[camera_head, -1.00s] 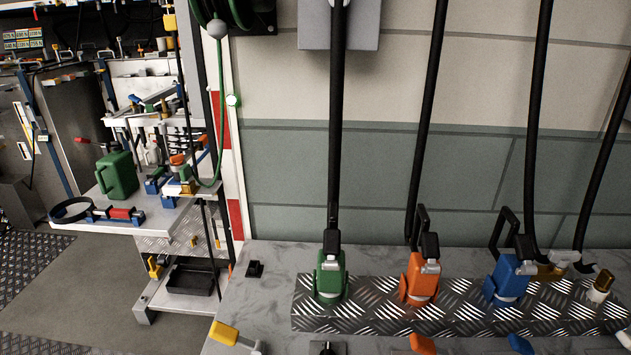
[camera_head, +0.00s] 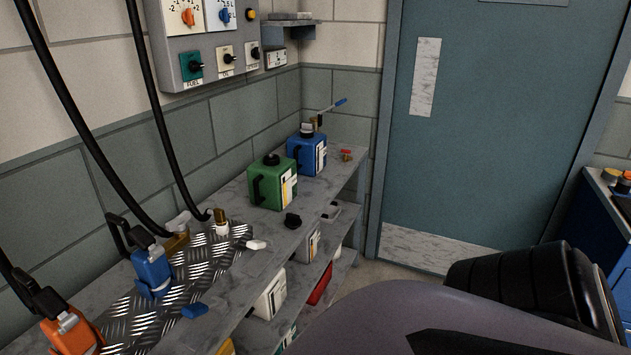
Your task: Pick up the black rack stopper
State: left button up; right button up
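A small black block (camera_head: 292,220) lies on the grey bench top, near its front edge and just in front of the green canister. It may be the black rack stopper, but it is too small to tell for sure. Neither of my grippers shows. A large grey and black link of my own arm fills the bottom right of the view and hides the floor behind it.
A green canister (camera_head: 273,183) and a blue canister (camera_head: 307,152) stand on the bench (camera_head: 235,270). Orange (camera_head: 72,330) and blue (camera_head: 151,268) nozzles stand on the tread plate at left. A closed door (camera_head: 480,130) is behind. Lower shelves hold containers.

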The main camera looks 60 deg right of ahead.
aim_at(293, 222)
jog(key=z, duration=1.7)
